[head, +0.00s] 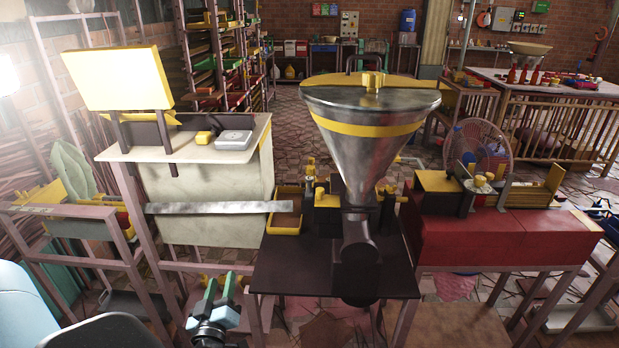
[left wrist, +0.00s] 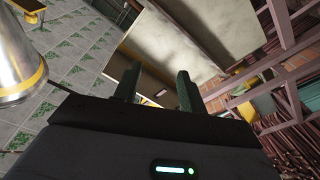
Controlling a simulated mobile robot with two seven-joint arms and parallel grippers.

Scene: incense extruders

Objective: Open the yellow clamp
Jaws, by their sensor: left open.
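The extruder, a steel funnel (head: 366,115) with a yellow band, stands on a dark table (head: 335,278) in the middle of the head view. Small yellow fittings (head: 322,196) sit at the left of its neck, and more yellow parts (head: 387,191) at its right. I cannot tell which of these is the clamp, or whether it is open. My left gripper (head: 218,294) has green fingers and is open and empty, low in front of the table's left side. Its fingers also show in the left wrist view (left wrist: 156,80), with nothing between them. My right gripper is out of view.
A yellow tray (head: 284,225) sits on the dark table's left end, with a metal strip (head: 218,207) reaching to it. A white-topped stand (head: 185,150) holds a scale (head: 235,137). A red table (head: 500,240) is at the right. Shelves line the back.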

